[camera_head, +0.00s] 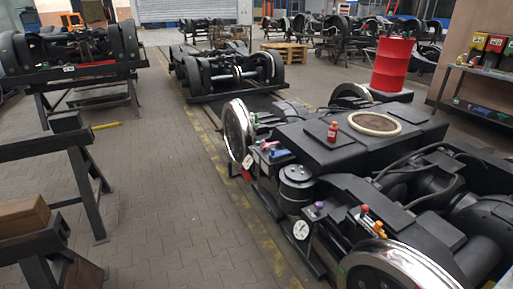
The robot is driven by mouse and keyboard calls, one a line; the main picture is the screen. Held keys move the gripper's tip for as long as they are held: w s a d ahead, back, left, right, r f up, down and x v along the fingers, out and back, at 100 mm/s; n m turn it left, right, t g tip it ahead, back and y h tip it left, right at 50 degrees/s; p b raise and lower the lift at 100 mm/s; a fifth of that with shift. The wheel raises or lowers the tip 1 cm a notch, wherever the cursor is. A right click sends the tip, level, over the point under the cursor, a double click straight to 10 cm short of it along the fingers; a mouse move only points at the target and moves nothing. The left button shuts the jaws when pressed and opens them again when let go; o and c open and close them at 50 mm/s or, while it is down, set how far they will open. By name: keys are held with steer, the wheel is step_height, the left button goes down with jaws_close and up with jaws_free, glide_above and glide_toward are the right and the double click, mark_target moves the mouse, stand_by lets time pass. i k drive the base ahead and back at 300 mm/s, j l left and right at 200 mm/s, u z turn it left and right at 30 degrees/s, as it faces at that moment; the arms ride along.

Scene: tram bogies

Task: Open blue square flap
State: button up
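I cannot make out a clearly square blue flap. A small blue piece (281,153) sits beside pink and red pieces on a dark bracket of the nearest bogie (330,150), but it is too small to tell whether it is a flap. A purple knob (319,205) stands on another bracket closer to me. My gripper is not in view.
Dark trestles (75,165) and a brown wooden block (23,215) stand at the left. A red drum (391,64) stands behind the bogie. A shelf with coloured bins (480,75) is at the right. Paved floor (165,180) between the trestles and the bogie is clear.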

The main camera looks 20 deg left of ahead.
mark_target(274, 155)
steer(key=i+j+u, duration=0.35)
steer(key=i, duration=0.2)
steer(key=i+j+u, duration=0.3)
steer(key=i, duration=0.25)
steer(key=i+u, duration=0.35)
steer(key=i, duration=0.2)
steer(key=i+z, duration=0.15)
steer(key=i, duration=0.3)
steer(key=i+j+z, duration=0.15)
steer(key=i, duration=0.35)
steer(key=i+j+z, duration=0.15)
steer(key=i, duration=0.3)
steer(key=i+j+z, duration=0.15)
steer(key=i, duration=0.3)
steer(key=i+j+z, duration=0.3)
steer(key=i, duration=0.15)
